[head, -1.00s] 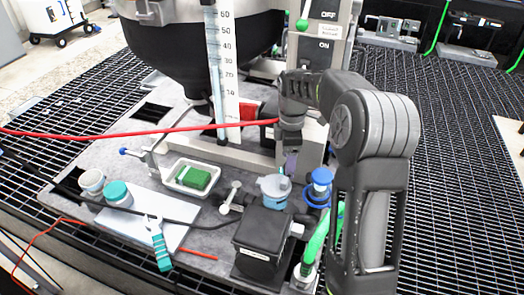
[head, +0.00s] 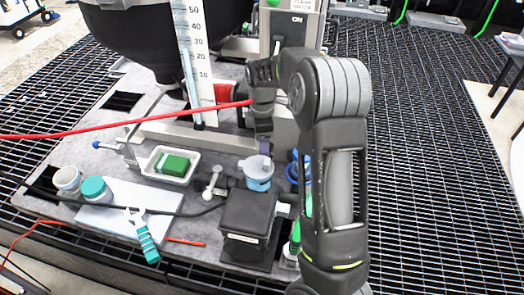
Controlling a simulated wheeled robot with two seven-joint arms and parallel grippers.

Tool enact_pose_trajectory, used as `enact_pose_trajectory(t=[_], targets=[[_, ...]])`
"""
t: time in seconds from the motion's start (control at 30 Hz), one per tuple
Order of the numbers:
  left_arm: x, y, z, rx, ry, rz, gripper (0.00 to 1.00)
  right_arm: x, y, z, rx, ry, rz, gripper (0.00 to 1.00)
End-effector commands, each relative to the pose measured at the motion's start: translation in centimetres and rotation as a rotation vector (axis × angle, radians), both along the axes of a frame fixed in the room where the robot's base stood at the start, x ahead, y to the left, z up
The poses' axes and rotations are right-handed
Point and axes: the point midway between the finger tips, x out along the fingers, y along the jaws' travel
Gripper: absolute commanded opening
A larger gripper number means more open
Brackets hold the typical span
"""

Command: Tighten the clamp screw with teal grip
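A tool with a teal grip (head: 147,240) and a pale open head lies over the front edge of the white board. A small clamp-like bracket (head: 130,152), with a thin bar ending in a blue tip (head: 97,145), stands at the left of the grey bench. I cannot tell which part is the clamp screw. My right gripper (head: 265,149) points down just above and behind a blue-grey cap (head: 258,172); contact is unclear. Its fingers are too small and dark to tell open from shut. My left gripper is out of view.
A red cable (head: 120,127) crosses in front of the hopper and passes by my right wrist. A white tray with a green block (head: 173,164), two jars (head: 95,189), a black box (head: 248,218) and a blue ring (head: 294,172) crowd the bench. My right arm covers the bench's right side.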

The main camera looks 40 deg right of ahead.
Motion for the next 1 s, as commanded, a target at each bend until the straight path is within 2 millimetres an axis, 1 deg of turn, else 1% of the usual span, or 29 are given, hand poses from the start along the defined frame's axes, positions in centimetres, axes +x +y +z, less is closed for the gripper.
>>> enact_pose_trajectory(t=[0.03, 0.1, 0.2, 0.3, 0.53, 0.57, 1.0], targets=[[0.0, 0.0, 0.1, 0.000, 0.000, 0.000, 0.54, -0.1, 0.0, -0.8, -0.001, 0.003, 0.000, 0.73], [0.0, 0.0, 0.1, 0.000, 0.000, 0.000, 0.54, 0.0, 0.0, -1.8, 0.000, 0.002, 0.001, 0.73], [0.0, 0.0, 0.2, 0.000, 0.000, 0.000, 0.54, 0.0, 0.0, -2.7, 0.001, 0.001, 0.000, 0.73], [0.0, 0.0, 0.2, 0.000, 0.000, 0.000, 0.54, 0.0, 0.0, -3.2, 0.000, 0.000, 0.000, 0.73], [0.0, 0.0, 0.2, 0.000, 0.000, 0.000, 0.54, 0.0, 0.0, -3.2, -0.001, -0.001, 0.000, 0.73], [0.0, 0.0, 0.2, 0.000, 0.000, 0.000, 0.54, 0.0, 0.0, -3.2, -0.001, -0.001, 0.000, 0.71], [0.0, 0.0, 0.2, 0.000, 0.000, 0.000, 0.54, 0.0, 0.0, -3.2, -0.001, -0.001, 0.000, 0.35]])
